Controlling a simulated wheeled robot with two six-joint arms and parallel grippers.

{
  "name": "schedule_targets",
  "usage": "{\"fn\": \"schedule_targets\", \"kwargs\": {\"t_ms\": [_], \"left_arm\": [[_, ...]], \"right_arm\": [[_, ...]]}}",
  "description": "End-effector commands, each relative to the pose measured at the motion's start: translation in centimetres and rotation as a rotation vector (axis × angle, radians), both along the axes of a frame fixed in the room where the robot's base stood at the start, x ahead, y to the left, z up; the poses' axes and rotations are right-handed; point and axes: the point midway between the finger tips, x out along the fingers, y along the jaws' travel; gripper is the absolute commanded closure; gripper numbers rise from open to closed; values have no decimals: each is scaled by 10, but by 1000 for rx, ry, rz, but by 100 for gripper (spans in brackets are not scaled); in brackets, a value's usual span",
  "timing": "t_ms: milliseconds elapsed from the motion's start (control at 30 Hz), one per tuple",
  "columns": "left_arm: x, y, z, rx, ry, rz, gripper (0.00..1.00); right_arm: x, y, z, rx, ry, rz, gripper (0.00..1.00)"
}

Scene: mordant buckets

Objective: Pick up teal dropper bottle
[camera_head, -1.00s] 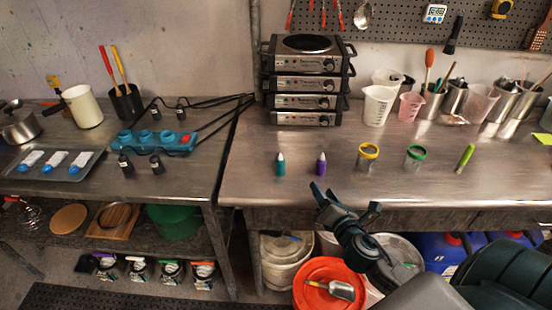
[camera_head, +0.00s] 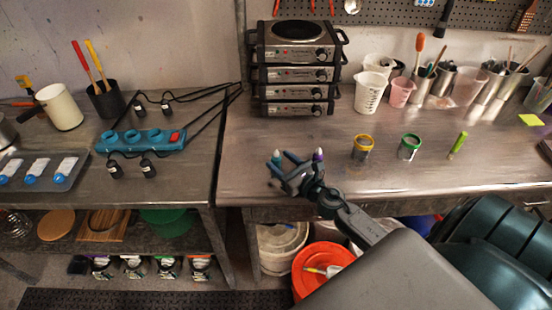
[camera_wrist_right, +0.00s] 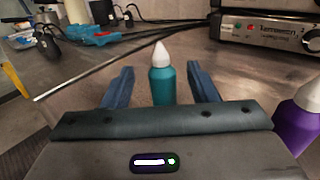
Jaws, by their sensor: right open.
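The teal dropper bottle (camera_wrist_right: 162,84) stands upright on the metal table, with a white pointed tip. In the right wrist view it is between the two blue fingers of my open right gripper (camera_wrist_right: 160,90), with a gap on each side. In the head view the bottle (camera_head: 276,158) is partly hidden behind the right gripper (camera_head: 279,168). A purple dropper bottle (camera_wrist_right: 298,122) stands to the right of the gripper; in the head view mostly its top (camera_head: 318,155) shows. My left gripper is not in view.
A stack of hot plates (camera_head: 295,75) stands behind the bottles. A teal power strip (camera_head: 140,140) lies on the left table.

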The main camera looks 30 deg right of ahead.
Motion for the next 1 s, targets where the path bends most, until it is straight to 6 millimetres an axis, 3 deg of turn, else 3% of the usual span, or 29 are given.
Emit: {"fn": "schedule_targets", "kwargs": {"t_ms": [233, 400, 667, 900, 1000], "left_arm": [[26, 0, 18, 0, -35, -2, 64], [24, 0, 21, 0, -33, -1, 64], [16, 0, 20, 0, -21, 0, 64], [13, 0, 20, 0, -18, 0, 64], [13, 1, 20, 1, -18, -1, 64]], "right_arm": [[32, 2, 4, 5, -1, -1, 47], [48, 4, 1, 3, -1, -1, 47], [50, 4, 0, 2, 1, 0, 47], [50, 4, 0, 2, 0, 0, 92], [50, 4, 0, 2, 0, 0, 94]]}}
